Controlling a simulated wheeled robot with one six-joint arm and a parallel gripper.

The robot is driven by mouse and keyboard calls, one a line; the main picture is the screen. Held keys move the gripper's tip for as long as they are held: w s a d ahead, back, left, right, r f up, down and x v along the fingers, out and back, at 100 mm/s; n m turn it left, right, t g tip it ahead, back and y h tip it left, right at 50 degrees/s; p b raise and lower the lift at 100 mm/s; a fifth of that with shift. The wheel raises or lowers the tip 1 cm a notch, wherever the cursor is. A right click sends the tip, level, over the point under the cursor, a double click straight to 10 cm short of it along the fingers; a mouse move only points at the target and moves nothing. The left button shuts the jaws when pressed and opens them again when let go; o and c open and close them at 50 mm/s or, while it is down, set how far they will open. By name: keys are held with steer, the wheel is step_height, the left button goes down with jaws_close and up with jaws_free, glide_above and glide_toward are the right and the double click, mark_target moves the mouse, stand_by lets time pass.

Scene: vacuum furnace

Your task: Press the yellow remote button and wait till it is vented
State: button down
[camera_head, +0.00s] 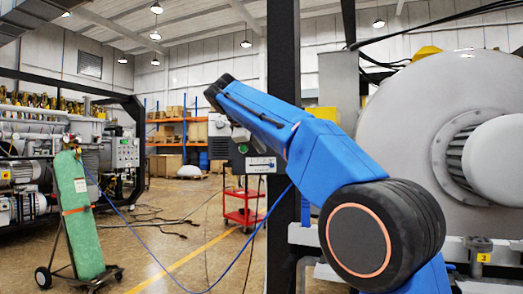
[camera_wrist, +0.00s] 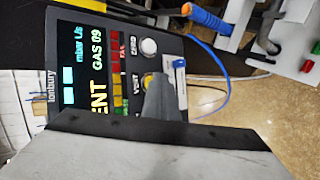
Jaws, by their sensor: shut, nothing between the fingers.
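The dark control panel (camera_wrist: 70,88) fills the left and middle of the wrist view, turned sideways. Its lit screen shows "GAS 09", "mbar l/s" and large letters ending in "ENT"; the rest is cut off. The yellow button (camera_wrist: 149,80) sits beside the printed word "VENT", partly covered by my gripper. My gripper (camera_wrist: 163,92) is shut and empty, with its tip at or just in front of this button; I cannot tell whether it touches or presses it. In the head view my blue arm reaches up and left, and the gripper cannot be made out clearly.
A white button (camera_wrist: 148,46) marked "ZERO" is close beside the yellow one. A blue cable (camera_head: 160,275) runs across the floor. A green gas cylinder (camera_head: 78,215) on a cart, a red trolley (camera_head: 243,208) and a dark post (camera_head: 283,150) stand around. Open floor lies between.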

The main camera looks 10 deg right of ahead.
stand_by(0.6)
steer(key=shift+s, duration=0.65)
steer(key=s, duration=0.5)
steer(key=shift+a, duration=0.3)
stand_by(0.6)
